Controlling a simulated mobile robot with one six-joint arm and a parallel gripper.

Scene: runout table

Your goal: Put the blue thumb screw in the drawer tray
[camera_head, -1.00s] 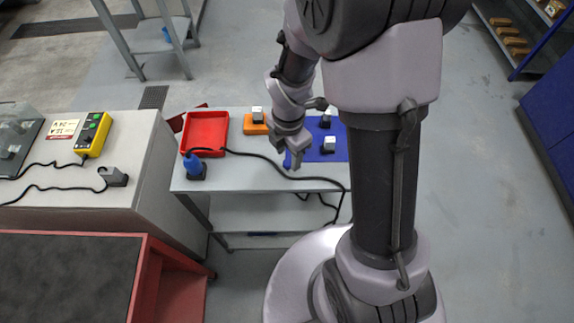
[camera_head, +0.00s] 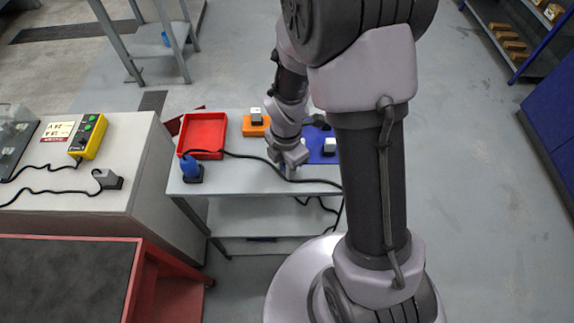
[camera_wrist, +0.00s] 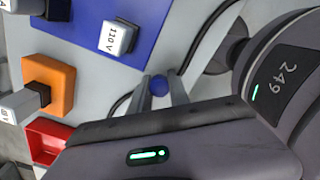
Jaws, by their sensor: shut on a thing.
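The blue thumb screw (camera_wrist: 159,86) shows as a small round blue head between my gripper's fingertips in the wrist view. My gripper (camera_wrist: 160,90) is shut on it. In the head view my gripper (camera_head: 291,172) is over the front part of the grey table, right of the red tray; the screw is too small to make out there. The red tray (camera_head: 203,134), open and seemingly empty, sits at the table's left side and looks like the drawer tray. Its corner shows at the lower left of the wrist view (camera_wrist: 42,143).
A blue mat (camera_head: 318,153) with blocks, one marked 110V (camera_wrist: 117,38), lies right of my gripper. An orange block (camera_head: 254,127) stands behind. A blue plug-like part (camera_head: 191,168) stands at the table's front left corner. A black cable crosses the table (camera_head: 236,155).

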